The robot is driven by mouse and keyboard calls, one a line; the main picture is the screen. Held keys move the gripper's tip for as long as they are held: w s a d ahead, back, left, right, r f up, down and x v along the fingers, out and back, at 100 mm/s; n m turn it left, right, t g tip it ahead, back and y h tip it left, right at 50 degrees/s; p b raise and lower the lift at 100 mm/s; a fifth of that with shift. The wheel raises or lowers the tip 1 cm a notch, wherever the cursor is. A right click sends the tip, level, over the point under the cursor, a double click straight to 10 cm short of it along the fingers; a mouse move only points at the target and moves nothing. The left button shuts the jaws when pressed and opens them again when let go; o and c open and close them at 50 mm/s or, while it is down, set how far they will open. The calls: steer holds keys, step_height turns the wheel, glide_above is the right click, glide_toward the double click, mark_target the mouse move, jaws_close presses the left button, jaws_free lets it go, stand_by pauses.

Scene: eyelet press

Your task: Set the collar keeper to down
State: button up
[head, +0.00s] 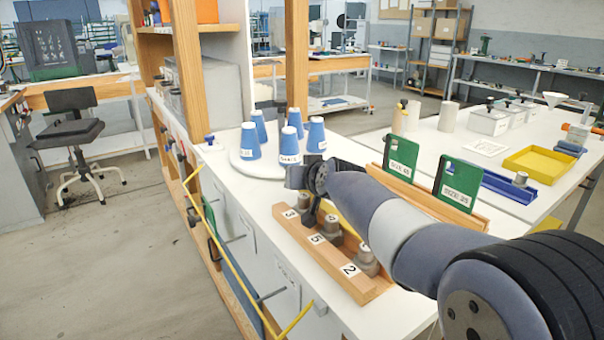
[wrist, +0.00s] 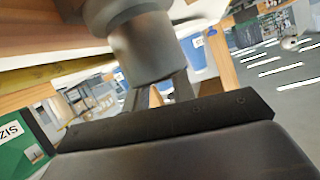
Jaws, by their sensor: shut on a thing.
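My gripper (head: 298,176) is over the far end of a wooden block (head: 290,228) on the white bench. In the wrist view, my gripper (wrist: 158,95) is shut on a grey cylindrical part (wrist: 145,45) with a wider collar. The part's far end runs out of the frame. In the head view my gripper and arm hide most of the held part. A dark stem shows under the gripper. I cannot tell which piece is the collar keeper, or how it is set.
Grey posts (head: 367,258) stand along the numbered block. Blue cups (head: 289,145) stand on a round white plate behind. Green cards (head: 400,157) stand in a wooden rail (head: 425,197) to the right. A yellow tray (head: 540,166) lies on the far right bench.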

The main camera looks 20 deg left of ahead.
steer(key=shift+f, duration=0.15)
stand_by(0.3)
steer(key=o, duration=1)
steer(key=v, duration=1.1)
